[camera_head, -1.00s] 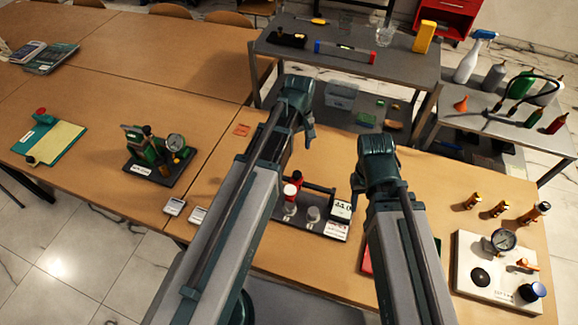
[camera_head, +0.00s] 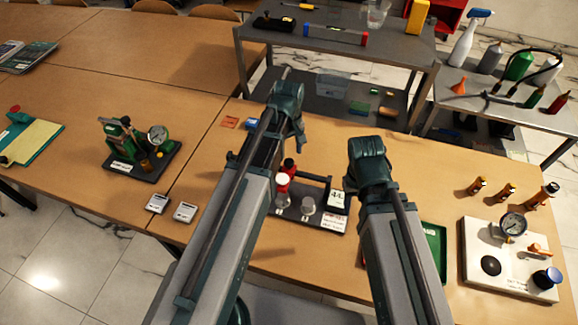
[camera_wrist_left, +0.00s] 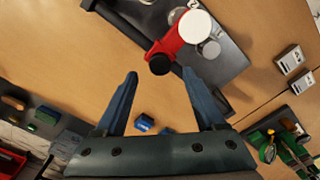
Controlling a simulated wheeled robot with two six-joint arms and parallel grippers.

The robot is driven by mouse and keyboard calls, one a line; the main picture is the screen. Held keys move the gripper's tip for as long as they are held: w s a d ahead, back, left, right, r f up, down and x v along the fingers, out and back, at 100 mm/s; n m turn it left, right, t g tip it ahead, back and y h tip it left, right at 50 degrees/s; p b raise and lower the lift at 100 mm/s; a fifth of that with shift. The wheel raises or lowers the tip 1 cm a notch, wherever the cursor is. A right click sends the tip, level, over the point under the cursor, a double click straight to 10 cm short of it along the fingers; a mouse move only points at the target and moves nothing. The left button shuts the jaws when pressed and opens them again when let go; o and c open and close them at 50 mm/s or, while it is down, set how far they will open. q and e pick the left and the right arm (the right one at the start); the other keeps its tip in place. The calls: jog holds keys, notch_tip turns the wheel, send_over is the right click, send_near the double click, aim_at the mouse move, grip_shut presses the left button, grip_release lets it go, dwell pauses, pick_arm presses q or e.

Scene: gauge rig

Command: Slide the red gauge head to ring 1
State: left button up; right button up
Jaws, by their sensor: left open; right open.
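The red gauge head (camera_head: 283,188) has a pale round face and a black knob, and sits on the left part of a dark rig base (camera_head: 318,220). In the left wrist view the red gauge head (camera_wrist_left: 178,46) lies just beyond my open left gripper (camera_wrist_left: 160,75). Its black knob appears between the fingertips; I see no clear contact. In the head view my left gripper (camera_head: 298,132) is above and behind the rig, empty. My right gripper (camera_head: 368,178) is right of the rig; its fingers are mostly hidden.
A white card (camera_head: 337,199) stands at the rig's right end. A green tray (camera_head: 434,250) is partly behind my right arm. A white gauge board (camera_head: 478,240) is at right. A green gauge stand (camera_head: 140,150) and two small boxes (camera_head: 158,203) are at left.

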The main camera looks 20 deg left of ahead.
aim_at(289, 161)
pick_arm(q)
notch_tip(289, 161, down, 4)
jog(key=b, duration=0.3)
jog(key=shift+f, duration=0.15)
jog(key=shift+c, duration=0.4)
grip_shut()
dwell(0.8)
